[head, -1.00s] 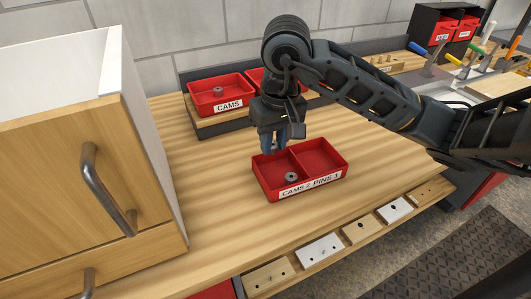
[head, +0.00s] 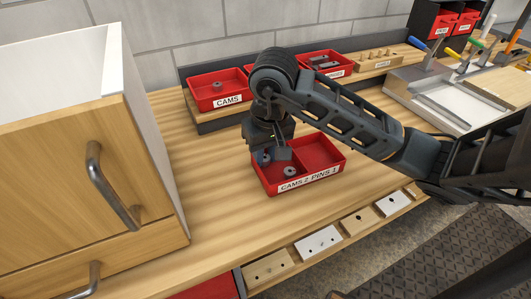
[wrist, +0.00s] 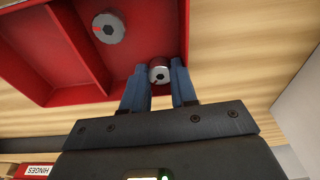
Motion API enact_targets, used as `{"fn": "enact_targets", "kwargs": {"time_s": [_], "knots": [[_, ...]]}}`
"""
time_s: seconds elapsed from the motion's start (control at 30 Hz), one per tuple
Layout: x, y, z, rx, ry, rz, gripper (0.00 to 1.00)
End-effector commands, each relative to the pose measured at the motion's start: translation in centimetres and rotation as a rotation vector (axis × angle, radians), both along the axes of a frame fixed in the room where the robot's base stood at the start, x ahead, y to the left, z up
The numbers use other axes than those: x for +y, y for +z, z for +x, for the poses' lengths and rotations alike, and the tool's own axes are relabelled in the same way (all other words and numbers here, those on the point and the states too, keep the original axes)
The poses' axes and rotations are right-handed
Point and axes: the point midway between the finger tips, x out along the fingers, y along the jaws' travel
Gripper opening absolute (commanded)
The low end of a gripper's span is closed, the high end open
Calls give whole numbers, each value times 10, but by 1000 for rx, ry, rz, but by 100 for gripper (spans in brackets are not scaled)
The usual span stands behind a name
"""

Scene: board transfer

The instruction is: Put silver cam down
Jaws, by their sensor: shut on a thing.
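The red two-compartment tray (head: 322,152), labelled "CAMS 2 PINS 1", sits on the wooden bench; it also shows in the wrist view (wrist: 75,45). One silver cam (head: 290,171) lies in its left compartment and appears in the wrist view (wrist: 108,28) too. My gripper (head: 263,160) is low at the left end of that compartment. In the wrist view my gripper (wrist: 159,78) is shut on a second silver cam (wrist: 159,72), held between its blue fingertips just inside the tray wall. Whether this cam touches the tray floor I cannot tell. The pins compartment looks empty.
A wooden cabinet (head: 70,180) stands close on the left. Several drilled plates (head: 318,243) line the front edge. Bench around the tray is clear.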

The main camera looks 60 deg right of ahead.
Motion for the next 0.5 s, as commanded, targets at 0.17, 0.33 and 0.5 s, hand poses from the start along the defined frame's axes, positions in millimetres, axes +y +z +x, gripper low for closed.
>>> {"fn": "enact_targets", "kwargs": {"time_s": [0.17, 0.33, 0.5], "knots": [[0, -8, -1, 9, 1, 1, 0], [0, -13, -1, 13, 0, 0, 0], [1, -16, -2, 15, 2, 0, 0]]}}
